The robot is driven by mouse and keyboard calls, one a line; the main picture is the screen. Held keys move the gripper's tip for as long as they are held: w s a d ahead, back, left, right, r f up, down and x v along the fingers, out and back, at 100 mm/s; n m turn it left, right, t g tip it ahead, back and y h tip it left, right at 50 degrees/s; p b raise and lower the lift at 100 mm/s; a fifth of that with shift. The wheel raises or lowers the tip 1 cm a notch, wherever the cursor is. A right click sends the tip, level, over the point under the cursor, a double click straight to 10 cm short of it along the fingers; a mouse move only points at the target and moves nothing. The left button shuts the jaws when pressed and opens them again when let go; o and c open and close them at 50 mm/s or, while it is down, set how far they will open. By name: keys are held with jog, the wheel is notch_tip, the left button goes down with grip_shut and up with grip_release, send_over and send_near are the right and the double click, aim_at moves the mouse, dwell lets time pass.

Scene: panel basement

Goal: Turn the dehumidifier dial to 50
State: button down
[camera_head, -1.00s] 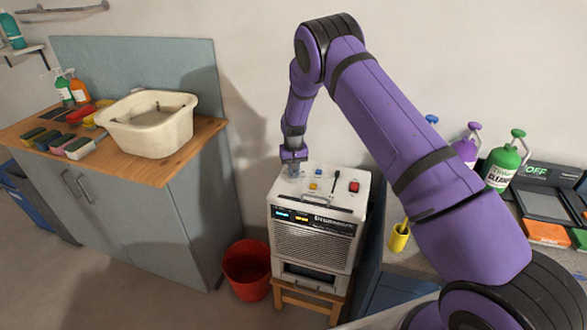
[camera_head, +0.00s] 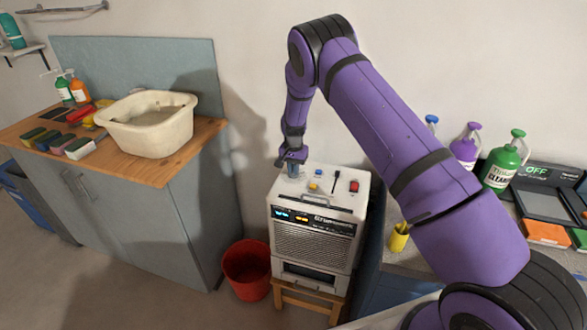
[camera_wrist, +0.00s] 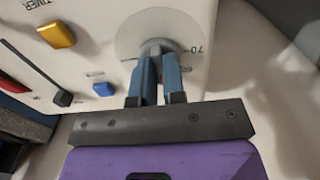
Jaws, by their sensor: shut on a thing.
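The dehumidifier (camera_head: 314,240) is a white box with a front grille, standing on a wooden stool. My gripper (camera_head: 292,167) points down at the left part of its top panel. In the wrist view, the blue fingers of my gripper (camera_wrist: 158,75) are shut on the grey knob of the dial (camera_wrist: 158,47). The knob sits on a round grey scale plate. The dial is mostly hidden by my gripper in the head view.
Beside the dial are a yellow knob (camera_wrist: 57,34) marked TIMER, a small blue button (camera_wrist: 103,89), a black lever (camera_wrist: 62,98) and a red switch (camera_head: 354,186). A red bucket (camera_head: 247,270) stands left of the stool. A wall is close behind.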

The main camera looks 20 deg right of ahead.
jog(key=c, duration=1.2)
grip_release()
jog(key=shift+r, duration=0.1)
notch_tip(320, 180, up, 11)
jog(key=shift+f, duration=0.2)
jog(key=shift+r, duration=0.1)
jog(key=s+d+r+n+t, duration=0.1)
jog(key=s+r, duration=0.5)
jog(key=r, duration=0.4)
jog(key=s+d+r+n+t+y, duration=0.1)
jog(key=s+d+r, duration=0.1)
jog(key=s+r, duration=0.65)
jog(key=s+d+r+n, duration=0.1)
jog(key=s+r, duration=0.4)
jog(key=r, duration=0.6)
jog(key=s+d+r+n+t, duration=0.1)
jog(key=s+r+n, duration=0.1)
jog(key=s, duration=1.3)
jog(key=s+d+r+n+t+h, duration=0.1)
jog(key=s+r+t, duration=0.1)
jog(key=s, duration=1.3)
jog(key=shift+s+d+r+n, duration=0.15)
jog(key=shift+s+r+n, duration=0.2)
jog(key=shift+r, duration=0.35)
